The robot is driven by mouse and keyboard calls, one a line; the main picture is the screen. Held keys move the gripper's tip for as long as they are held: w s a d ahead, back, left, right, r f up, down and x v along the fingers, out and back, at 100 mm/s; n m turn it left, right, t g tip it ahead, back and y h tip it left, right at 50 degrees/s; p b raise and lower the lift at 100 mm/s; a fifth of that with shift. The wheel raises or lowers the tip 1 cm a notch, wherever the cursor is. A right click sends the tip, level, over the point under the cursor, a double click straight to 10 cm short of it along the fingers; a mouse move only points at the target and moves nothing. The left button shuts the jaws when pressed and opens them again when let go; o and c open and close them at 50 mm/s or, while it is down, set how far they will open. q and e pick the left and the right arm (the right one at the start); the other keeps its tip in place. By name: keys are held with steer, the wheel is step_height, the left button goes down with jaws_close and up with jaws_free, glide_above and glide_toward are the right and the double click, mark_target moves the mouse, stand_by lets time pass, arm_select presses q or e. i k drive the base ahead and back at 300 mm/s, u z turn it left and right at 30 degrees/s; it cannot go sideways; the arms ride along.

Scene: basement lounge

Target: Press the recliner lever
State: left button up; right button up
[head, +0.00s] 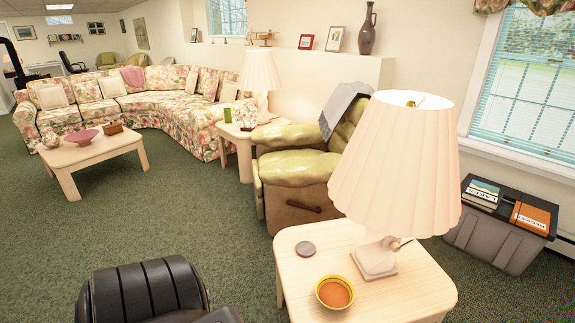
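The olive-green recliner (295,175) stands near the middle of the head view, beside the low wall. A grey cloth hangs over its backrest. A dark, short lever (304,206) sits low on the side of the recliner that faces me. The lamp and the near side table hide part of the recliner's right side. Neither of my grippers is in view, and nothing is seen touching the lever.
A near side table (430,290) holds a lamp (395,150), an orange-filled bowl (335,292) and a coaster (305,248). A grey bin (490,240) stands at right. A coffee table (95,150) and floral sofa (165,100) are farther left. Green carpet (185,220) is open left of the recliner.

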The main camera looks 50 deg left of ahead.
mark_target(303, 207)
steer(key=u, duration=2.95)
steer(key=i, duration=3.8)
steer(key=z, duration=3.4)
